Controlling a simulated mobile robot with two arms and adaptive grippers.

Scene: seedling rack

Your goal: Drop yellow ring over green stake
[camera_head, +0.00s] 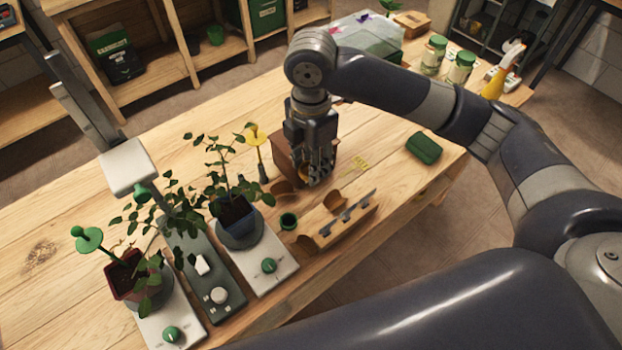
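A green round-headed stake (88,240) stands tilted in the dark red pot (124,278) at the left. A yellow-headed piece (255,136) on a dark foot stands behind the blue pot (236,218); I cannot tell whether it bears a ring. I cannot make out a separate yellow ring. My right gripper (318,178) points down in front of a brown wooden box (286,160), well to the right of the green stake. Its fingers look close together, but I cannot tell whether they hold anything. My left gripper is not in view.
Leafy plants rise from both pots, crowding the space around the green stake. A grey lamp-like head (127,167) hangs beside them.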

